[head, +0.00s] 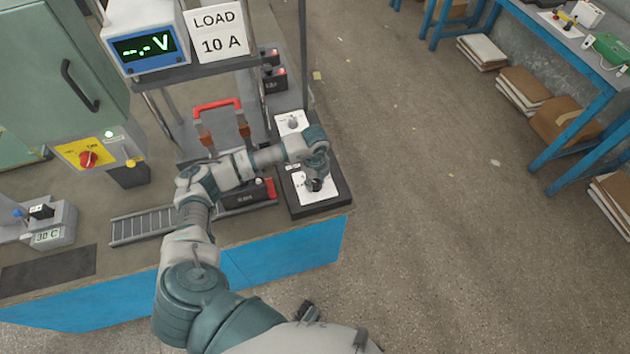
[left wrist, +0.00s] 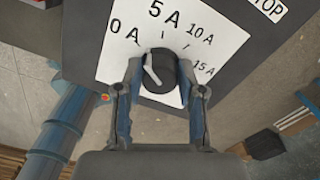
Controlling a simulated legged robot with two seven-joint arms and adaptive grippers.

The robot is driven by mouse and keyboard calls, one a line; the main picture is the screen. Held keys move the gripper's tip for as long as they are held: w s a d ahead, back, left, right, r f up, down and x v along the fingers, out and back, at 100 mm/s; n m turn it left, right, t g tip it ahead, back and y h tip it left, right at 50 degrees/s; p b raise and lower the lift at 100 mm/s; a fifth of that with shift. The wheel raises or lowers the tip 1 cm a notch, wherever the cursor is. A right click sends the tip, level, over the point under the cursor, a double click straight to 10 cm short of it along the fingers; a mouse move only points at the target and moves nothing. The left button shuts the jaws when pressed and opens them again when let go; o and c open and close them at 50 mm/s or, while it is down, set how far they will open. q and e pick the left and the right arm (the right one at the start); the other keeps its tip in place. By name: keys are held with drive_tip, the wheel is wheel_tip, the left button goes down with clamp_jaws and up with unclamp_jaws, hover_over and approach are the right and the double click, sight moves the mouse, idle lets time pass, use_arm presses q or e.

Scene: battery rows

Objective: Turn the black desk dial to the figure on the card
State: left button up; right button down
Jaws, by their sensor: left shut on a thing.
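The card (head: 222,18) at the top of the head view reads LOAD 10 A. The black desk dial (left wrist: 162,75) sits on a white scale plate (left wrist: 125,62) marked 0 A, 5 A, 10 A and 15 A. My left gripper (head: 316,182) points down over the dial's dark box (head: 338,200) at the bench's right end. In the left wrist view, its two fingers (left wrist: 160,88) are shut on the dial, one on each side. A white mark shows on the dial's left side; I cannot tell exactly which figure it indicates.
A meter (head: 143,47) showing "--.- V" stands beside the card. A red-handled device (head: 217,104), a battery (head: 247,193) and a roller track (head: 142,226) lie left of the box. A thin post (head: 303,55) rises behind it. Open floor lies right.

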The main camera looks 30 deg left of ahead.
use_arm(q)
drive_tip(key=m, duration=0.2)
drive_tip(key=shift+r+m, duration=0.1)
drive_tip(key=shift+m, duration=0.3)
drive_tip(key=m, duration=0.2)
drive_tip(key=shift+w+m, duration=0.1)
drive_tip(key=shift+m, duration=0.2)
drive_tip(key=m, duration=0.4)
drive_tip(key=shift+m, duration=0.3)
drive_tip(key=m, duration=0.4)
drive_tip(key=shift+m, duration=1)
use_arm(e)
drive_tip(key=shift+w+a+r, duration=0.1)
drive_tip(key=shift+w+r, duration=0.1)
drive_tip(key=shift+r, duration=0.05)
drive_tip(key=shift+w+r, duration=0.15)
use_arm(q)
drive_tip(key=o, duration=1.1)
drive_tip(key=shift+o, duration=0.2)
